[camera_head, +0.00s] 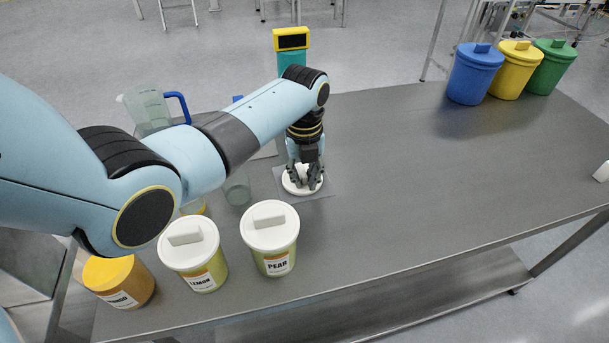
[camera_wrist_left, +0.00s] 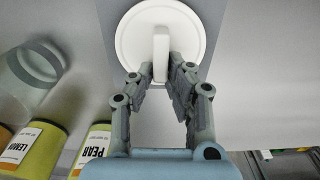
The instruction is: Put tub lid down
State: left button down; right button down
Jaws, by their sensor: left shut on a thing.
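A round white tub lid (camera_head: 289,184) with an upright bar handle is at the grey mat (camera_head: 318,184) on the table. It lies on the mat or very close above it; I cannot tell which. My left gripper (camera_head: 303,184) points down and is shut on the lid's handle. In the left wrist view the lid (camera_wrist_left: 137,38) looks flat, and the gripper's fingertips (camera_wrist_left: 162,76) pinch the handle from both sides. The mango tub (camera_head: 120,283) at the front left shows an orange top without a white lid. My right gripper is not in view.
The lemon tub (camera_head: 202,277) and pear tub (camera_head: 279,262) wear white lids. A clear beaker (camera_head: 237,188) stands left of the mat, and a blue-handled jug (camera_head: 147,110) behind. Blue, yellow and green bins stand back right.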

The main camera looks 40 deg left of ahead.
aim_at(304, 177)
pick_arm(q)
jog(key=shift+f, duration=0.1)
jog(key=c, duration=1.3)
grip_release()
notch_tip(304, 177, up, 12)
jog(key=shift+r, duration=0.15)
jog(key=shift+s, duration=0.1)
